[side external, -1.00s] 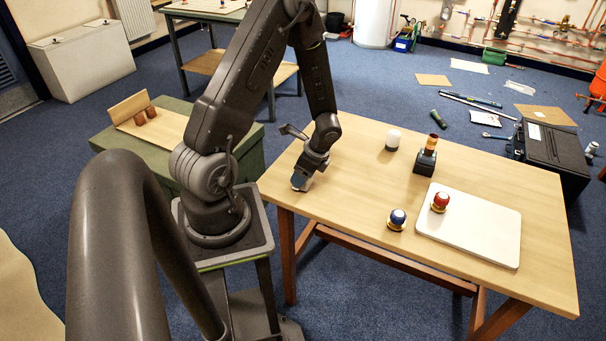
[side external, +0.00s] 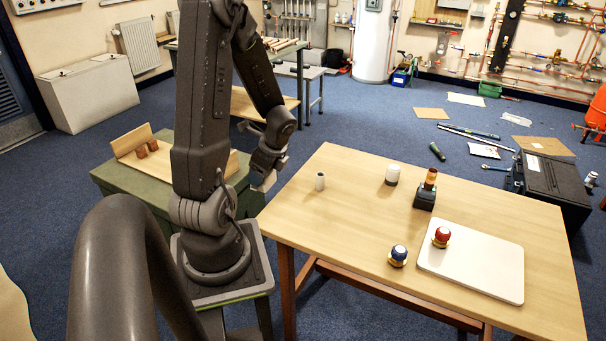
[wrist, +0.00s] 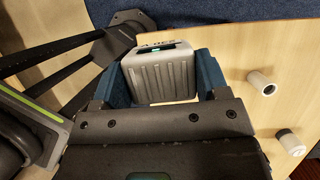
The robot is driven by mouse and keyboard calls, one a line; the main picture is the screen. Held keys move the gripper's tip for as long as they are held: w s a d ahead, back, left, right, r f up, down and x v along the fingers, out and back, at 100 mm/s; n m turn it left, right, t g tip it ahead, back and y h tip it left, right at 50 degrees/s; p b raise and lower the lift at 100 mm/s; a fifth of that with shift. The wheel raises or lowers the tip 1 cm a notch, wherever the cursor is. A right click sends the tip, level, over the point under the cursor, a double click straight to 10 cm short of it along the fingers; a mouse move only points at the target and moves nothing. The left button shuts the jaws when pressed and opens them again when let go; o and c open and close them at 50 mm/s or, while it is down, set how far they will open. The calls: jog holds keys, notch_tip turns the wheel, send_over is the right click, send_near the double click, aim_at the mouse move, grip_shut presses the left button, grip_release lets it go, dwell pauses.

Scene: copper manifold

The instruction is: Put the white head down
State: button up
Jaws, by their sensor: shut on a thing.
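My gripper (wrist: 162,82) has its blue finger pads on both sides of a pale grey-white, ribbed, box-like head (wrist: 160,76) with a small greenish display. It is shut on this head, the likeliest match for the white head. In the side view my gripper (side external: 266,172) is raised beside the table's left edge, with a small pale part of the head (side external: 268,183) showing below it. The wooden table (side external: 345,235) lies to its right. The head's underside is hidden.
A hollow white cylinder (side external: 320,181) stands on the left of the table. Farther right are a white-topped piece (side external: 392,174), a black block with an amber top (side external: 425,195), a blue-topped piece (side external: 398,255) and a white board (side external: 480,270) bearing a red-topped piece (side external: 441,236). The front left tabletop is clear.

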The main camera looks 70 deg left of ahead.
jog(key=w+a+m+t+y, duration=0.1)
jog(key=w+a+m+t, duration=0.1)
jog(key=w+a+m, duration=0.5)
jog(key=w+a+m+t+y, duration=0.1)
jog(key=w+a+m, duration=0.1)
jog(key=w+a, duration=0.9)
jog(key=w+f, duration=0.2)
jog(key=w, duration=0.1)
jog(key=w+f, duration=0.2)
jog(key=w, duration=0.1)
jog(key=w+f, duration=0.2)
jog(key=w, duration=0.1)
jog(key=shift+w+f, duration=0.3)
jog(key=shift+f, duration=2)
jog(key=shift+f, duration=0.1)
jog(key=o, duration=1.1)
jog(key=shift+f, duration=0.1)
